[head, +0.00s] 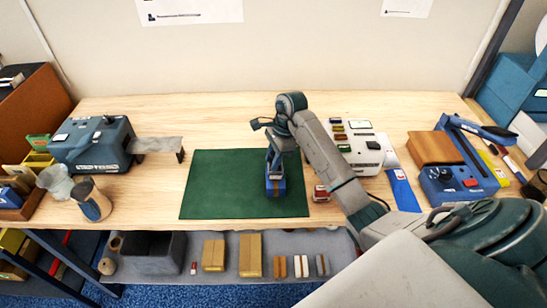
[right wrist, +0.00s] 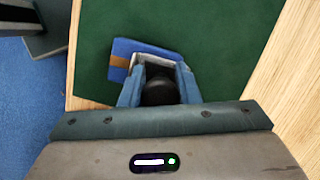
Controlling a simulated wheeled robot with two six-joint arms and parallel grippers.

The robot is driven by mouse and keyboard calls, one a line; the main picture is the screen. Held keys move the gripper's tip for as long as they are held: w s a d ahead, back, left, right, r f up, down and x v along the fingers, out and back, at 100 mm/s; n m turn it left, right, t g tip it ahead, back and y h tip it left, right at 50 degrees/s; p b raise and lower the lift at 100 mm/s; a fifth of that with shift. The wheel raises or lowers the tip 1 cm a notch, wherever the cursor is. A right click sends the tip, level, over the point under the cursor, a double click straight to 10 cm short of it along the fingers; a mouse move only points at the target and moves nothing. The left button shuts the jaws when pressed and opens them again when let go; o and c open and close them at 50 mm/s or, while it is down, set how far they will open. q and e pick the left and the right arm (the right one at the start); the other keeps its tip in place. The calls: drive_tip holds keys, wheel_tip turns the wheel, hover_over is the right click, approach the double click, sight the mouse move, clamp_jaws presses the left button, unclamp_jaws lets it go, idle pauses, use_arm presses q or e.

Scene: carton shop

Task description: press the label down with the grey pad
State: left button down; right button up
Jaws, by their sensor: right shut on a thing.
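A blue carton (head: 275,188) with a brown tape strip lies on the green mat (head: 225,180); it also shows in the right wrist view (right wrist: 121,60). My right gripper (head: 275,168) is directly over the carton. In the right wrist view its fingers (right wrist: 160,86) are shut on the pad's dark round handle (right wrist: 158,92). The pad's grey part is mostly hidden between the fingers, and I cannot tell whether it touches the carton. The label is not clearly visible; the gripper and pad cover much of the carton's top. My left gripper is not in view.
A small red-and-white item (head: 321,193) sits at the mat's right edge. A white device (head: 361,152) and a blue machine (head: 458,185) stand to the right. A dark blue machine (head: 92,145) and cups (head: 92,203) stand left. The mat's left half is clear.

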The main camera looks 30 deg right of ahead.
idle(0.4)
idle(0.3)
drive_tip(key=shift+f+b, duration=0.4)
drive_tip(key=shift+s+b, duration=0.1)
drive_tip(key=shift+b, duration=0.35)
idle(1.6)
drive_tip(key=shift+s+a+f, duration=0.1)
drive_tip(key=shift+s+a, duration=0.3)
drive_tip(key=shift+s, duration=0.25)
drive_tip(key=shift+s, duration=0.1)
idle(0.3)
drive_tip(key=shift+s+a, duration=0.4)
drive_tip(key=shift+s, duration=0.1)
